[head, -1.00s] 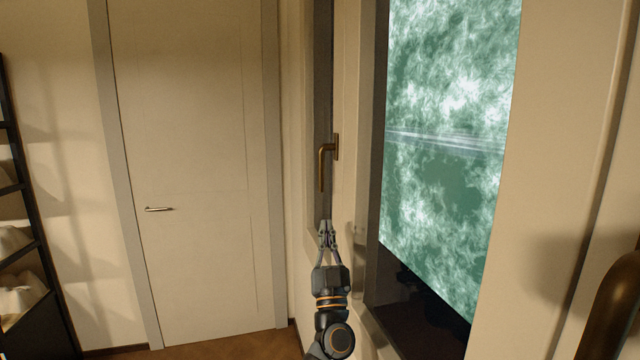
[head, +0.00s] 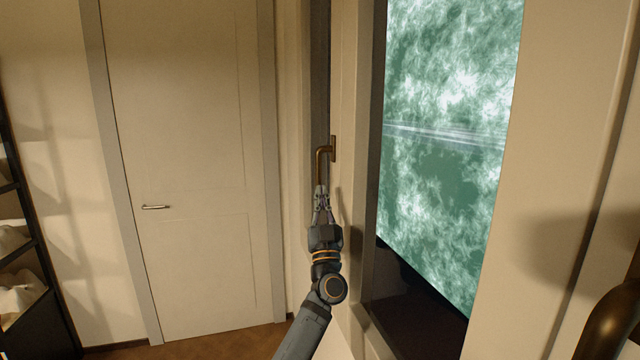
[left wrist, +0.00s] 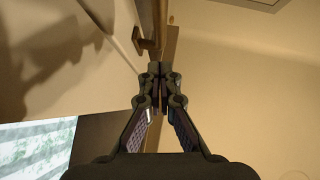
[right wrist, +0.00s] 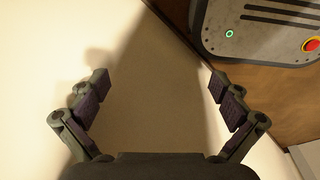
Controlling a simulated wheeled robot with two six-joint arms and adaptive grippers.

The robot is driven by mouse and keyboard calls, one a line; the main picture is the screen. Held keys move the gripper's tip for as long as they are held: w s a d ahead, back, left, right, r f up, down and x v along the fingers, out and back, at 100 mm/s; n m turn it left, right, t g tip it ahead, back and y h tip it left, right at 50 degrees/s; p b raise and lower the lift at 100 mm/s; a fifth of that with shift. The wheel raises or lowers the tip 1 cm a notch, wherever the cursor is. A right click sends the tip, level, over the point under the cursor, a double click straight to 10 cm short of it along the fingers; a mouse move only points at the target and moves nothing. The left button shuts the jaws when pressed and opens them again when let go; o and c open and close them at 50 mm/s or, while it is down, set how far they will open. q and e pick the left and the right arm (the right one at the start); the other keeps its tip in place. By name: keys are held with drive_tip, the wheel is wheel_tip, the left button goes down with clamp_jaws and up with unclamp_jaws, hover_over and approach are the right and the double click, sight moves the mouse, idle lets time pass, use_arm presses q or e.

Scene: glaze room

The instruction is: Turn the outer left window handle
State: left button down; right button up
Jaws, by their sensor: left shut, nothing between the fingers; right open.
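The outer left window handle (head: 325,154) is a brown lever on the far window frame, its grip hanging down. My left gripper (head: 321,192) is at the lower end of that grip in the head view, with its fingers pointing up and closed together. In the left wrist view the shut fingertips (left wrist: 160,72) are just below a brown bar, the handle (left wrist: 160,20), with nothing held between them. Whether they touch it I cannot tell. My right gripper (right wrist: 158,85) is open and empty in the right wrist view, and is not seen in the head view.
A second brown handle (head: 615,322) is close at the lower right. The window pane (head: 445,140) stands between the two handles. A closed door (head: 185,120) is behind, and a dark shelf (head: 25,260) is at the left. A grey panel (right wrist: 265,28) with a red button is near my right gripper.

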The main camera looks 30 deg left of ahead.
sight(319, 175)
use_arm(q)
drive_tip(key=w+a, duration=0.2)
drive_tip(key=w, duration=0.1)
drive_tip(key=shift+a+r, duration=0.25)
drive_tip(key=shift+r, duration=0.15)
drive_tip(key=shift+w+a, duration=0.25)
drive_tip(key=shift+w, duration=0.15)
use_arm(e)
drive_tip(key=shift+s+d+r, duration=0.15)
drive_tip(key=shift+s+d, duration=0.15)
drive_tip(key=shift+s, duration=0.35)
drive_tip(key=shift+d, duration=0.1)
